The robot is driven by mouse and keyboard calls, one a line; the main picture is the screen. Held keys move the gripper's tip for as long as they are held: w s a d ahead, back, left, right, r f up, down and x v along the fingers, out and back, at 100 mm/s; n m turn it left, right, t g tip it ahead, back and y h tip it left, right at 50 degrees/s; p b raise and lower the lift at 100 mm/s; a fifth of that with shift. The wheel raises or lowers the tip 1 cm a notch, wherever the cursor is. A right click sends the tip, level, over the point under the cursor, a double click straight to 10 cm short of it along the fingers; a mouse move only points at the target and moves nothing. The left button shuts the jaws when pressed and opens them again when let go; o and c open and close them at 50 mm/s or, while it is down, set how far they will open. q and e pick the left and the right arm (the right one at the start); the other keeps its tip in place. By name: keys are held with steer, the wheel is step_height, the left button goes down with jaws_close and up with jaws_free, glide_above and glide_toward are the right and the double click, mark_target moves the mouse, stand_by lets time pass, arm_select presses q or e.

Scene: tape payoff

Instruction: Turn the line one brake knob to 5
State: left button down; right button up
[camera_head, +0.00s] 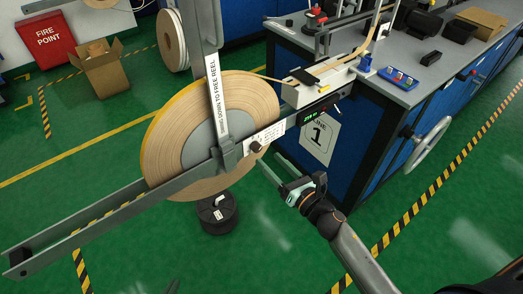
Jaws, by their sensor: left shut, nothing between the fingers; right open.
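The line one brake knob (256,147) is a small dark knob on a white scale plate (270,135), on the arm beside the large tape reel (262,97). The scale marks and the knob's setting are too small to read. My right gripper (283,183) is open and empty, below and right of the knob and apart from it. Its arm comes in from the lower right. Only a dark tip of what appears to be my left gripper (172,287) shows at the bottom edge, shut, far below the reel.
A grey swing arm (217,100) crosses the reel's front. A long grey rail (95,215) runs to the lower left. A black weight (217,212) hangs under the reel. The blue bench (370,140) with a "1" sign (320,137) and handwheel (428,146) stands right. Green floor is open below.

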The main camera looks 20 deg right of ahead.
mark_target(259, 150)
steer(key=shift+x, duration=2.5)
steer(key=shift+c, duration=0.3)
jaws_close()
